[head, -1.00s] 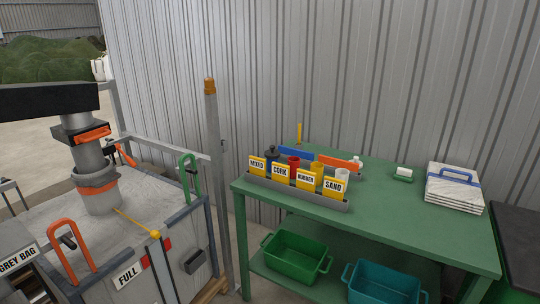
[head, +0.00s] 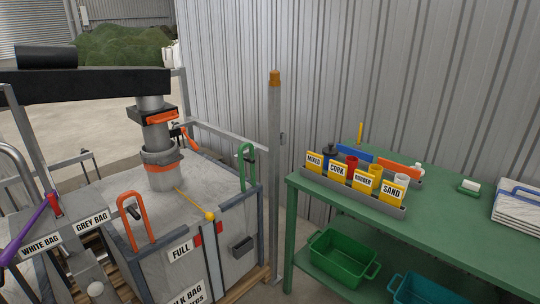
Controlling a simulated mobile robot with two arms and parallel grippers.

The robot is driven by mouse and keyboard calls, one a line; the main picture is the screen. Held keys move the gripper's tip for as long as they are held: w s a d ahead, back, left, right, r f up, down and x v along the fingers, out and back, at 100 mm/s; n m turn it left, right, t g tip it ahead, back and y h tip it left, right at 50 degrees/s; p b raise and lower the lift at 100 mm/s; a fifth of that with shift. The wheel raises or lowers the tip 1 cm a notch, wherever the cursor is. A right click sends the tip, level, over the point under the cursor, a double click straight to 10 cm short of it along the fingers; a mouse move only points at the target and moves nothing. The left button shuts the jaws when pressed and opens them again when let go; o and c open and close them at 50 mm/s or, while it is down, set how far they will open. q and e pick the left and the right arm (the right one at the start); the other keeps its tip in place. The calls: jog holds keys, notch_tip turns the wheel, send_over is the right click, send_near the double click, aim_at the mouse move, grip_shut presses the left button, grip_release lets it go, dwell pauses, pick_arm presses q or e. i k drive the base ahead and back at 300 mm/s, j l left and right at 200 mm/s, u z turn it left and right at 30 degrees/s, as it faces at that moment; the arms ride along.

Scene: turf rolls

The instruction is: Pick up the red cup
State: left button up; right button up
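The red cup (head: 351,163) stands upright in the grey tray (head: 352,193) on the green table, at the right of the head view. It is behind the yellow CORK sign (head: 337,170), which hides its lower part. A dark container (head: 330,151) stands to its left, a yellow cup (head: 375,171) to its right, and a white cup (head: 401,181) farther right. Neither of my grippers is in view.
The green table (head: 452,216) has clear top to the right of the tray. Green (head: 343,257) and teal (head: 424,290) bins sit on its lower shelf. A metal post (head: 274,180) stands at its left, beside the large bulk bag station (head: 228,221).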

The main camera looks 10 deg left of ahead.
aim_at(352, 161)
jog(key=u, duration=4.95)
jog(key=z, duration=5.1)
jog(key=i+l, duration=0.4)
jog(key=i, duration=0.15)
jog(key=i+l+z, duration=0.1)
jog(key=i+l, duration=0.35)
jog(key=i, duration=0.1)
